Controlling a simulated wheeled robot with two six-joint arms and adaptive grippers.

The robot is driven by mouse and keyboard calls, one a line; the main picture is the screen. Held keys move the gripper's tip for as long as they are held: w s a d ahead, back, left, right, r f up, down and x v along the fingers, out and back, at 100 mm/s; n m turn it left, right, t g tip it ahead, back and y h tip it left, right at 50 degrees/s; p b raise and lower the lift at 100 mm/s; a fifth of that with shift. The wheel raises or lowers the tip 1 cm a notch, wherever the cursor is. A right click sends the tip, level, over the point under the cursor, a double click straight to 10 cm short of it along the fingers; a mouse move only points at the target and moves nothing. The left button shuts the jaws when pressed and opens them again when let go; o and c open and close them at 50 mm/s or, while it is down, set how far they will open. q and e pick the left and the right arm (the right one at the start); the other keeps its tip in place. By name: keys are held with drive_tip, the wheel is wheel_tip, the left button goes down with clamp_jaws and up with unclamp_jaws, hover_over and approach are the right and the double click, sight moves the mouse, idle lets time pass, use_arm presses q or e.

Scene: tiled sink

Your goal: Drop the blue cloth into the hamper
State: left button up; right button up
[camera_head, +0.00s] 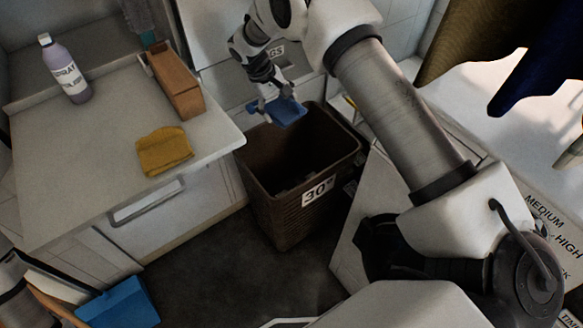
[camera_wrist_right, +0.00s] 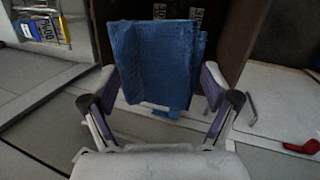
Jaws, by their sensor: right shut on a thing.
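The blue cloth (camera_head: 288,112) is held by my right gripper (camera_head: 272,98), near the back left rim of the hamper. It also shows in the right wrist view as a blue folded cloth (camera_wrist_right: 156,62) between the two fingers of the right gripper (camera_wrist_right: 160,98). The hamper (camera_head: 297,205) is a brown woven bin with a "30" label, open at the top and standing on the floor. My left gripper is not seen in the head view.
A blue dustpan (camera_head: 118,304) is at the lower left. Dark garments (camera_head: 515,60) hang at the upper right.

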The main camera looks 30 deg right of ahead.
use_arm(q)
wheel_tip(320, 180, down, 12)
drive_tip(key=b, duration=0.9)
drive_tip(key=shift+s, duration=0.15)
use_arm(e)
drive_tip(key=x, duration=1.7)
drive_tip(key=shift+w+a+m, duration=0.15)
drive_tip(key=shift+w+m, duration=0.1)
drive_tip(key=shift+m, duration=0.15)
drive_tip(key=o, duration=0.9)
drive_tip(key=v, duration=1.2)
